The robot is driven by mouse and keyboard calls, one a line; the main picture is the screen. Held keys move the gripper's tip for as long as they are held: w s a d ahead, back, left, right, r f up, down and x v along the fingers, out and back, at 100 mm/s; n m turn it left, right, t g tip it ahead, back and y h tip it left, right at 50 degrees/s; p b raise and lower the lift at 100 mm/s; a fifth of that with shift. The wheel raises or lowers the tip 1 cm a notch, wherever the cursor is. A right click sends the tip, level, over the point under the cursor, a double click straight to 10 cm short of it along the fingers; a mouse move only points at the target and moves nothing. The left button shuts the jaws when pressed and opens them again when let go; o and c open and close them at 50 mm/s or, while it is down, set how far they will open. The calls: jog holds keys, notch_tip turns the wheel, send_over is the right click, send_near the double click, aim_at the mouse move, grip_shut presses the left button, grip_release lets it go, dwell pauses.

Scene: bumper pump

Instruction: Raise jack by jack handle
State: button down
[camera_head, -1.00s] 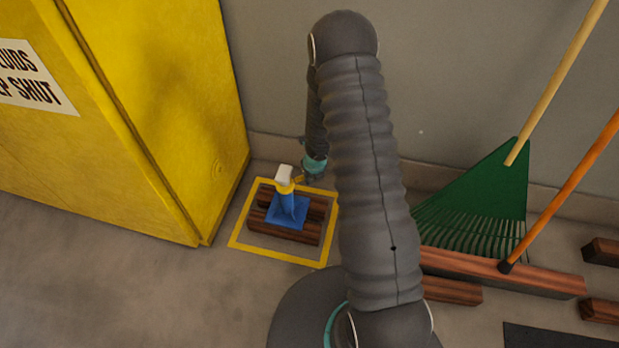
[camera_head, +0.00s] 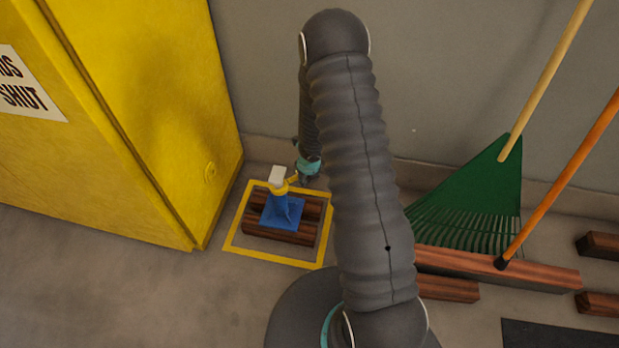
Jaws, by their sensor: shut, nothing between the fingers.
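The jack (camera_head: 283,211) has a blue base and sits on brown wooden blocks (camera_head: 275,236) inside a yellow square outline on the floor. Its top carries a pale, whitish block (camera_head: 276,175) with a yellow part (camera_head: 279,188) below it. I cannot make out a separate jack handle; the yellow part reaches right toward my gripper. My gripper (camera_head: 299,180) is at the right side of the jack's top, small and partly in shadow, with its fingers shut. Whether it touches the yellow part is too small to tell.
A yellow cabinet (camera_head: 130,120) stands close on the left. A grey wall (camera_head: 440,60) is behind. On the right are a green rake (camera_head: 475,190), an orange pole (camera_head: 560,180), wooden beams (camera_head: 500,268) and a dark mat (camera_head: 555,335). The floor in front of the outline is clear.

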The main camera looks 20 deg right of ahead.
jog(key=s+d+r+p, duration=0.1)
jog(key=s+r+p, duration=0.1)
jog(key=s+r, duration=0.3)
jog(key=shift+w+p+v, duration=0.2)
jog(key=shift+p+v, duration=0.15)
jog(key=shift+v, duration=1.6)
jog(key=shift+d+r, duration=0.1)
jog(key=shift+d, duration=0.1)
